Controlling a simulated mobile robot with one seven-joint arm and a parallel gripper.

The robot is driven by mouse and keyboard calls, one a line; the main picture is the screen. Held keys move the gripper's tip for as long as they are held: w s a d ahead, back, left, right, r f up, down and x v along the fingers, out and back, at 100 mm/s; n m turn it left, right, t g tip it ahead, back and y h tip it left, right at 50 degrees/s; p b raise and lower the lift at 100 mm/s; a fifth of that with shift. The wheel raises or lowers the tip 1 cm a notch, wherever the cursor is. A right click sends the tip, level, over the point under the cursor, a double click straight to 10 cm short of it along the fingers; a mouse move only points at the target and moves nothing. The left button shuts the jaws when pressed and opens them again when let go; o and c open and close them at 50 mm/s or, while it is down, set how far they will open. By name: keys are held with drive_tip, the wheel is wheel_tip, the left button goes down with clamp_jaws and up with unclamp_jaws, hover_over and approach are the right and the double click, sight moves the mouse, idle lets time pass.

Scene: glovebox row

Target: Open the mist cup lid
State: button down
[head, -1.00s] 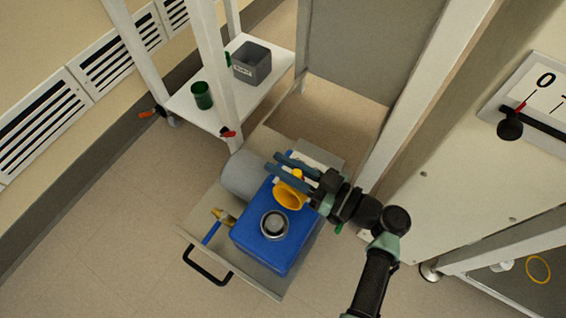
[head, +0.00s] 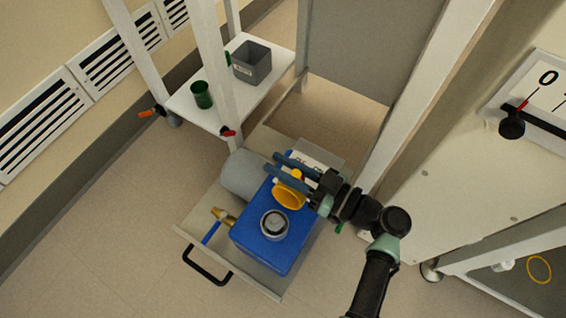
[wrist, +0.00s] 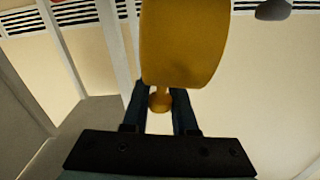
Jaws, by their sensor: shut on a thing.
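A blue box (head: 257,240) stands on a grey drawer or tray. A round metal cup (head: 274,225) is set in its top, and its dark inside shows from above. The yellow lid (head: 289,194) stands tilted up at the cup's far side, clear of the opening. My gripper (head: 271,162) reaches in from the right, its blue fingers shut on the lid's small knob. In the wrist view the knob (wrist: 160,101) sits between the fingertips, and the yellow lid (wrist: 184,40) fills the upper middle. The lid's hinge cannot be made out.
The tray (head: 195,232) also holds a grey cylinder (head: 240,174) and a brass nozzle (head: 223,216). A white shelf (head: 187,103) behind carries a green cup (head: 202,95) and a grey bin (head: 251,65). A white post (head: 405,105) stands close to the right of my gripper.

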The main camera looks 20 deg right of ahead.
drive_tip(key=shift+s+a+n+b, duration=0.35)
drive_tip(key=shift+a+n+b, duration=0.15)
drive_tip(key=shift+n, duration=0.2)
drive_tip(key=shift+s+r, duration=0.15)
drive_tip(key=shift+r, duration=0.1)
drive_tip(key=c, duration=0.7)
unclamp_jaws()
drive_tip(key=shift+a, duration=0.1)
drive_tip(key=p+v, duration=0.3)
drive_tip(key=v, duration=1)
